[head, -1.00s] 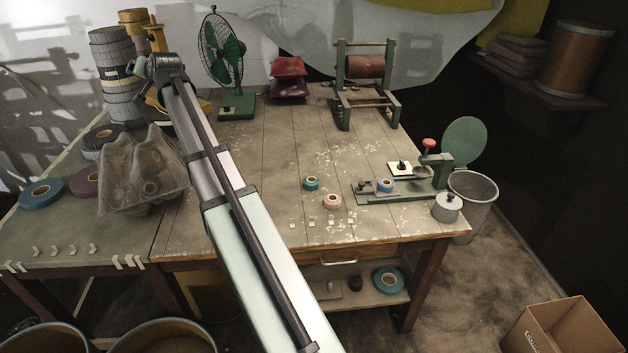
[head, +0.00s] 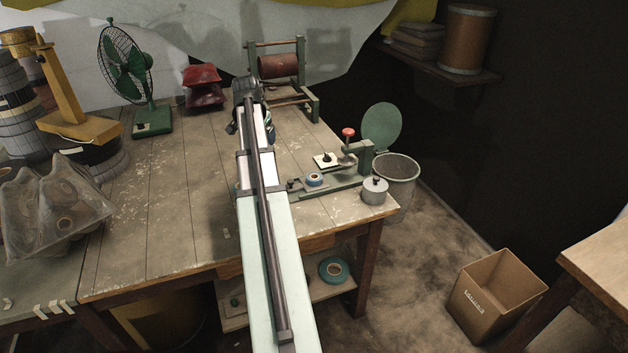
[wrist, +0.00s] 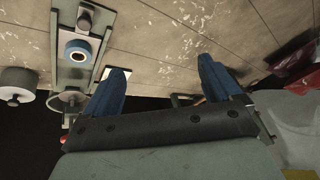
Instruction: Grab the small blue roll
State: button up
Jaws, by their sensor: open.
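A small blue roll (head: 315,180) with a pale core sits on the green bench fixture (head: 345,184) near the table's right end. It also shows in the wrist view (wrist: 77,50), at the upper left, flat on the fixture's plate. My gripper (wrist: 163,65) is open, with two blue fingers spread and nothing between them. It hangs over the table, apart from the roll, which lies left of the fingers in the wrist view. In the head view my arm hides most of the gripper.
A lidded metal pot (head: 374,191) and a red-knobbed lever (head: 348,132) stand close to the roll. A green fan (head: 130,75) and a roller frame (head: 280,70) stand at the back.

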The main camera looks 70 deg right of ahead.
aim_at(314, 174)
jog(key=s+d+f+m+g+y, duration=0.1)
jog(key=s+d+f+m+g, duration=0.1)
jog(key=s, duration=0.6)
jog(key=s+d+f+m+g+y, duration=0.1)
jog(key=s+f, duration=0.1)
jog(key=s, duration=0.5)
jog(key=shift+d+x, duration=0.15)
jog(key=shift+x, duration=3.2)
jog(key=shift+d+x, duration=0.2)
jog(key=shift+x, duration=3.15)
jog(key=shift+r, duration=0.1)
jog(key=c, duration=1.2)
jog(key=shift+r, duration=0.1)
jog(key=shift+c, duration=0.2)
